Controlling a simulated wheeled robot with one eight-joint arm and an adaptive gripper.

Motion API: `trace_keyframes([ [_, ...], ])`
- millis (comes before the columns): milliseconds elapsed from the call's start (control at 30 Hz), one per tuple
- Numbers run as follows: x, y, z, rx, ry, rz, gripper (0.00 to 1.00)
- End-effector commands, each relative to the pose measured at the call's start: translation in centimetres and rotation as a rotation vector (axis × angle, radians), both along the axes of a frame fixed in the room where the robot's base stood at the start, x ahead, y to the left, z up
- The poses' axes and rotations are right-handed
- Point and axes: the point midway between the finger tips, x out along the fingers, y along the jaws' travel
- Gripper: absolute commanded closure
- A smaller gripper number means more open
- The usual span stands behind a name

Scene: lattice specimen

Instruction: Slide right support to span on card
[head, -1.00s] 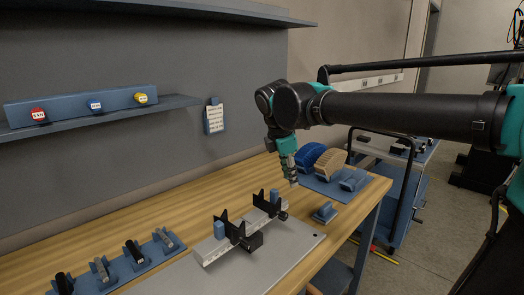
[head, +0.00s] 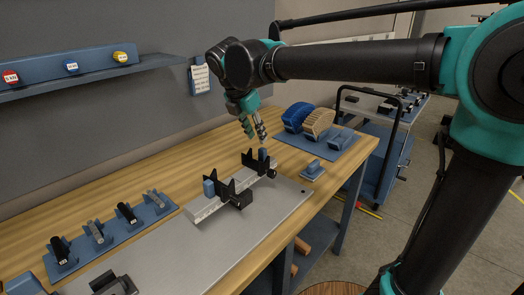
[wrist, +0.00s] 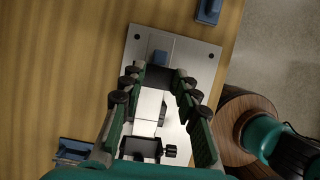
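A pale rail (head: 203,208) on the metal plate carries two black notched supports. The right support (head: 249,163) has a blue block (head: 263,154) at it and a dark knob; the left support (head: 238,196) has a blue block (head: 209,187). A white card (head: 200,79) hangs on the wall; its writing is too small to read. My gripper (head: 255,136) points down just above the right support.
The metal plate (head: 262,221) lies on the wooden bench (head: 120,185). A blue rack (head: 110,236) of several specimens stands at left. A blue mat (head: 290,143) with blue and tan arched pieces is at back right. A small blue block (head: 313,170) sits near the right edge.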

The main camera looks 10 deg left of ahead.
Motion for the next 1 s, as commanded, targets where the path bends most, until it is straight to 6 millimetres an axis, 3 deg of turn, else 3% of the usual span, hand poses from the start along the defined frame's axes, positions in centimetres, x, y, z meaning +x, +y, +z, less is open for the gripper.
trace_keyframes([
  [300, 1.9, -1.1, -5.2, 0.001, 0.000, -0.002, 0.69],
  [500, 2.7, -1.4, -7.2, 0.001, 0.000, -0.002, 0.69],
  [933, 2.9, -1.6, -7.9, 0.000, 0.000, -0.001, 0.69],
  [1000, 2.9, -1.6, -7.9, 0.000, 0.000, -0.001, 0.78],
])
